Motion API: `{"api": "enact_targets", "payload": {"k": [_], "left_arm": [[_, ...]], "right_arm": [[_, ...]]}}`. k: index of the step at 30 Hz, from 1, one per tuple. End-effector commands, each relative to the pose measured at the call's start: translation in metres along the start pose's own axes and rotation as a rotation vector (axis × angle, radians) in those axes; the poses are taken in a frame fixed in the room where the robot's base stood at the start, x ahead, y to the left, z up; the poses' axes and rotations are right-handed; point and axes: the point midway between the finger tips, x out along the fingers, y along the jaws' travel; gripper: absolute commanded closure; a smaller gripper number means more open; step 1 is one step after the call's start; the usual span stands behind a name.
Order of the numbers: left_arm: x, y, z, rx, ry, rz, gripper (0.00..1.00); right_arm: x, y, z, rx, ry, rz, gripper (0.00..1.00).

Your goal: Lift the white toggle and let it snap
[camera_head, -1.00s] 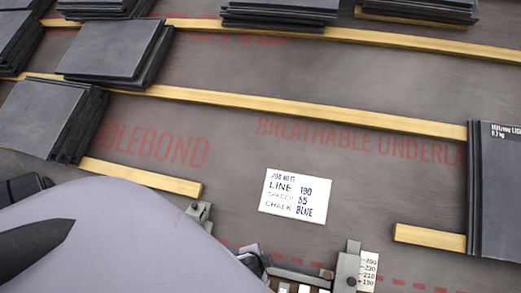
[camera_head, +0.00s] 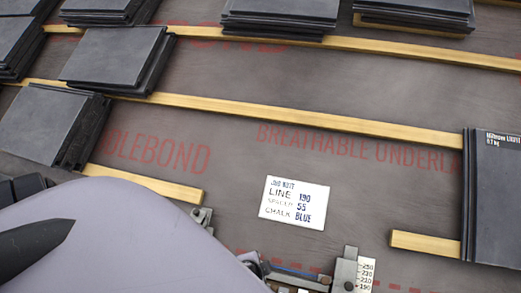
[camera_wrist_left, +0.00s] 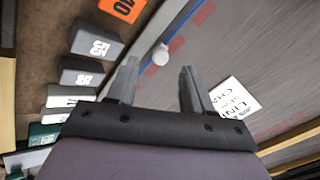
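A small white round knob, which looks like the toggle (camera_wrist_left: 160,55), shows in the left wrist view, close to the strip with red marks. My left gripper (camera_wrist_left: 157,88) is open, its two grey fingers apart with nothing between them. The knob appears just beyond the fingertips, in line with the gap; I cannot tell whether they touch. In the head view my lavender arm link hides the left gripper and the toggle. A thin blue line (camera_head: 298,272) runs between the metal bracket (camera_head: 345,271) and the other fittings. My right gripper is not in view.
A white job note (camera_head: 294,202) reads line 190, spacer 55, chalk blue. A number scale (camera_head: 366,274) stands beside the bracket. Slate stacks (camera_head: 495,198) and wooden battens (camera_head: 425,244) surround the grey underlay. Numbered blocks (camera_wrist_left: 96,43) lie left of the gripper.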

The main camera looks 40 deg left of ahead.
Motion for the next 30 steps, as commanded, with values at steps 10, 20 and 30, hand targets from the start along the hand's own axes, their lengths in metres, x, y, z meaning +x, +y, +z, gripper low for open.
{"api": "enact_targets", "payload": {"k": [10, 20, 30], "left_arm": [[-0.025, -0.003, -0.001, 0.001, 0.000, 0.001, 0.49], [-0.056, -0.002, -0.001, 0.000, 0.000, 0.001, 0.49], [-0.060, 0.000, 0.000, 0.000, 0.000, 0.000, 0.49]], "right_arm": [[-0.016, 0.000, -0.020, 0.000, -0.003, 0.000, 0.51], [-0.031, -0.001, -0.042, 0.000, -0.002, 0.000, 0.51], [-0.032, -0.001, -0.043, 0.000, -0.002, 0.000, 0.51]]}}
